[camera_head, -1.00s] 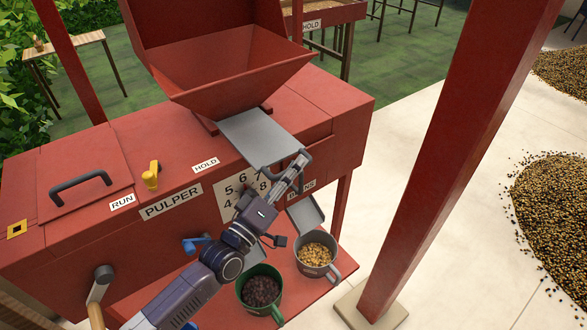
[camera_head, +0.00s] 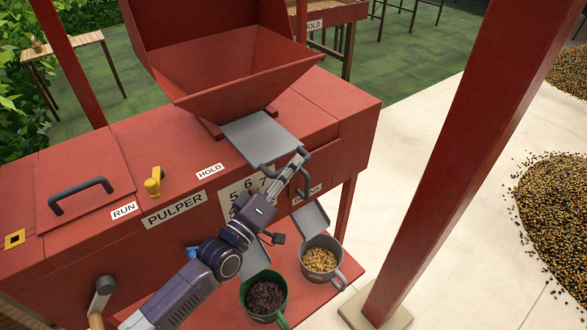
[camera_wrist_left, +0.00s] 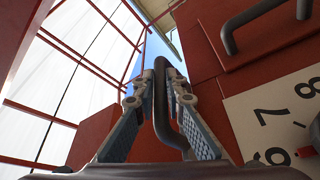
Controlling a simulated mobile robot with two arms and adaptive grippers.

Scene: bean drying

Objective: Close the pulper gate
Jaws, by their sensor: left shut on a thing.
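The pulper (camera_head: 110,245) is a large red machine with a hopper (camera_head: 235,75) on top. Its gate is a flat grey plate (camera_head: 258,137) that sticks out from under the hopper toward the front, with a dark bar handle at its front end. My left gripper (camera_head: 299,160) is at this handle. In the left wrist view, the dark curved handle (camera_wrist_left: 160,100) lies between the two fingers, which are shut on it. The fingers partly hide the handle in the head view. My right gripper is not in view.
A second dark handle (camera_head: 304,184) is on the front panel just below my fingers. A grey cup (camera_head: 322,258) of pale beans and a green cup (camera_head: 265,297) of dark beans stand below. A red post (camera_head: 460,150) rises to the right.

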